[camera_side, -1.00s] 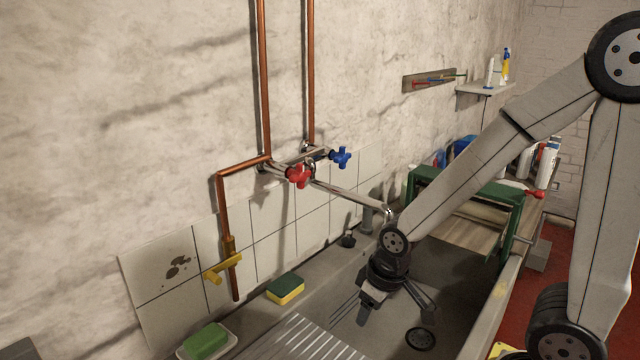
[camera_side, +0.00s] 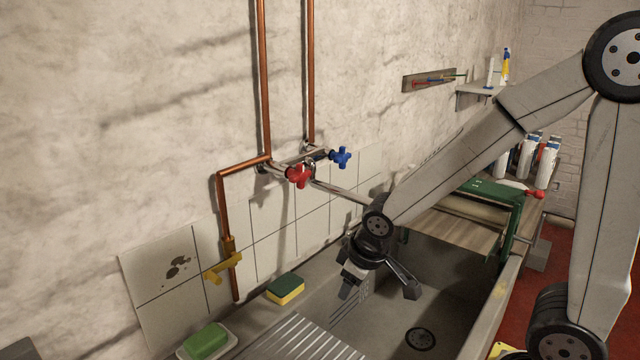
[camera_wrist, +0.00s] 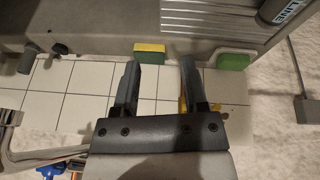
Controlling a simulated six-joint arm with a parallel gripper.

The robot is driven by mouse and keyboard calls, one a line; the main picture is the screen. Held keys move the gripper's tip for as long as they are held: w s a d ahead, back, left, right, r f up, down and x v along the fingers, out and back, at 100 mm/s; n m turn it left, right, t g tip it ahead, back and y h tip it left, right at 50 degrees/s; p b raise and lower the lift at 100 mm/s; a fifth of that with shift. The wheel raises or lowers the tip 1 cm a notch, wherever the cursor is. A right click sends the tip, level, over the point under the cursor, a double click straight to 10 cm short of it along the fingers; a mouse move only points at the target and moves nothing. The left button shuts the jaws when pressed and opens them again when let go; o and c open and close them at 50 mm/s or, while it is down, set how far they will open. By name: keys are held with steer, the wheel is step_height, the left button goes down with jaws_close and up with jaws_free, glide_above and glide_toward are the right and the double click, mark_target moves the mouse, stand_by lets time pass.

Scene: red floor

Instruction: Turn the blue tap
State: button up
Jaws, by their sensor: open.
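The blue tap (camera_side: 341,157) is a cross-shaped handle on the wall pipework, to the right of the red tap (camera_side: 299,175). Both stand out from the wall above the sink. Part of the blue tap handle shows at the bottom left edge of the wrist view (camera_wrist: 50,171), cut off by the frame. My gripper (camera_side: 378,289) is open and empty, below and to the right of the blue tap, over the sink. Its two fingers point down and are spread apart. In the wrist view the open fingers (camera_wrist: 160,66) show against the tiles.
Copper pipes (camera_side: 264,80) run up the wall. A metal spout (camera_side: 340,191) reaches over the sink (camera_side: 395,325). A yellow valve (camera_side: 222,267) is at left.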

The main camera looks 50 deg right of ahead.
steer(key=w+d+r+m+t, duration=0.1)
steer(key=w+d+r+t, duration=0.1)
steer(key=w+d+r, duration=0.1)
steer(key=w+d+r+m+t, duration=0.1)
steer(key=w+d+r+t, duration=0.1)
steer(key=w+d+r, duration=0.1)
steer(key=w+d+r+m+t+h, duration=0.1)
steer(key=w+d+r+t, duration=0.2)
steer(key=w+r, duration=0.1)
steer(key=shift+w+r+m, duration=0.15)
steer(key=shift+r+m, duration=0.25)
steer(key=shift+r, duration=0.1)
steer(key=d+r+t, duration=0.1)
steer(key=r, duration=0.1)
steer(key=w+d+r+m+t, duration=0.1)
steer(key=d+r, duration=0.1)
steer(key=w+d+r+t, duration=0.1)
steer(key=r, duration=0.2)
steer(key=shift+d+r+m+t+h, duration=0.1)
steer(key=shift+d+m+t+h, duration=0.2)
steer(key=shift+d+m, duration=0.1)
steer(key=d+r+t, duration=0.3)
steer(key=d+r, duration=0.1)
steer(key=r, duration=0.2)
steer(key=n+y, duration=0.2)
steer(key=n, duration=0.2)
glide_toward(346, 150)
steer(key=w, duration=0.4)
steer(key=shift+w+f, duration=0.1)
steer(key=shift+w, duration=0.25)
